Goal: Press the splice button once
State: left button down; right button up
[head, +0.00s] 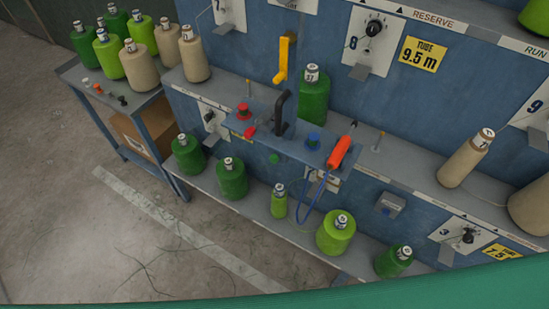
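A small blue shelf unit (275,140) juts from the machine front at the middle of the head view. A red round button (244,111) sits on its left part and a blue round button (313,140) on its right part. A black bent post (281,112) stands between them. A smaller red piece (250,131) and a green knob (275,158) are at its front. No readable label shows which one is the splice button. Neither of my grippers is in view.
An orange-handled tool (340,151) with a blue cord is at the unit's right end. Green cones (335,233) stand on the lower ledge. A side table (120,98) with cones is at left; open floor lies before it.

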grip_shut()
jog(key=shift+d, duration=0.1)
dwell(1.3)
